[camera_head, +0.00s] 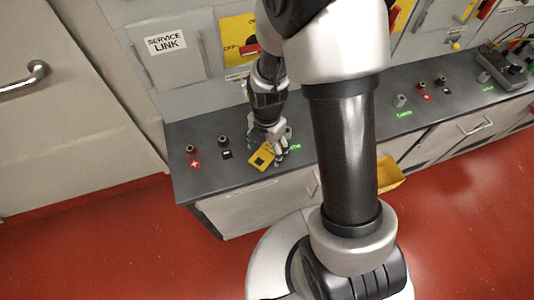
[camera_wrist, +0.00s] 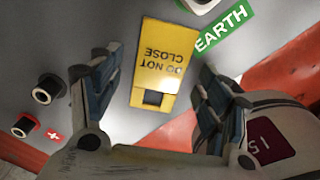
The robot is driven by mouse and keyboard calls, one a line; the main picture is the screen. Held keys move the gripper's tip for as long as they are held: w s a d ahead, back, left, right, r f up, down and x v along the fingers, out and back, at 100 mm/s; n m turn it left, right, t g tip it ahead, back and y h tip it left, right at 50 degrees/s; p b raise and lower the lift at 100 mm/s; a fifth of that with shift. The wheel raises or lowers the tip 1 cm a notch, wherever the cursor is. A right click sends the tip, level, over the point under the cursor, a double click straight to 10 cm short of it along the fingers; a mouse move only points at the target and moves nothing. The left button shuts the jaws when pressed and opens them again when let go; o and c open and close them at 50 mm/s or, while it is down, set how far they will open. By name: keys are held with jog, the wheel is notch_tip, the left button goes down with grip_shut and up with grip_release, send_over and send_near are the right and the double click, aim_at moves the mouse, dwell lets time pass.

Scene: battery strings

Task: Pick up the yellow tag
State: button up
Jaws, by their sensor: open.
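The yellow tag (camera_wrist: 162,62) reads "DO NOT CLOSE" and shows upside down in the wrist view. It has a dark square near its lower end. In the head view the tag (camera_head: 261,157) is by the front edge of the grey counter, partly hidden by my gripper (camera_head: 276,150). In the wrist view my gripper (camera_wrist: 155,105) is open, with one finger to each side of the tag and gaps between. I cannot tell how far above the tag the fingertips are.
Black and red terminals (camera_head: 190,150) stand left of the tag on the counter (camera_head: 205,180). A green EARTH label (camera_wrist: 223,29) lies beside the tag. A yellow bin (camera_head: 390,175) is below the counter front. A meter (camera_head: 503,68) is at the far right.

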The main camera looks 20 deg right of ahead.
aim_at(267, 153)
jog(key=shift+f, duration=0.25)
dwell(0.5)
jog(key=c, duration=1)
jog(key=shift+c, duration=0.2)
jog(key=shift+w+r, duration=0.1)
jog(key=shift+r, duration=0.4)
notch_tip(267, 153, up, 20)
jog(key=p, duration=0.6)
jog(key=shift+f, duration=0.2)
